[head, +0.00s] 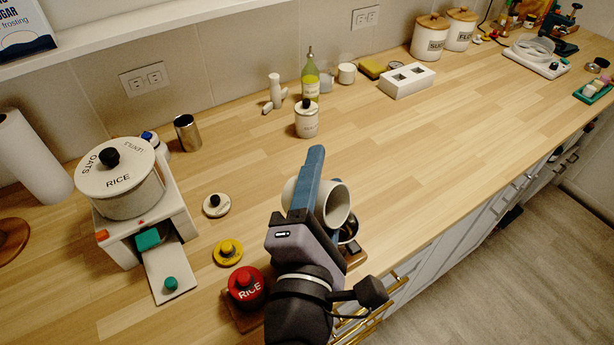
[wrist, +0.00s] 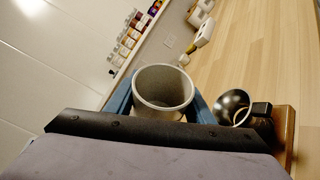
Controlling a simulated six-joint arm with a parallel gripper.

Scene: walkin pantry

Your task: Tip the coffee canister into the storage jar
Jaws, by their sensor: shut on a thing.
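My gripper (head: 325,190) is shut on a white, open-topped canister (head: 336,206), held above the counter's front part. The canister lies tilted well over in the head view, its mouth facing right and toward the camera. My gripper largely hides that spot in the head view, and I cannot clearly identify the storage jar.
A white dispenser with a RICE pot (head: 120,190) stands further left. A small white lidded jar (head: 306,121) stands behind.

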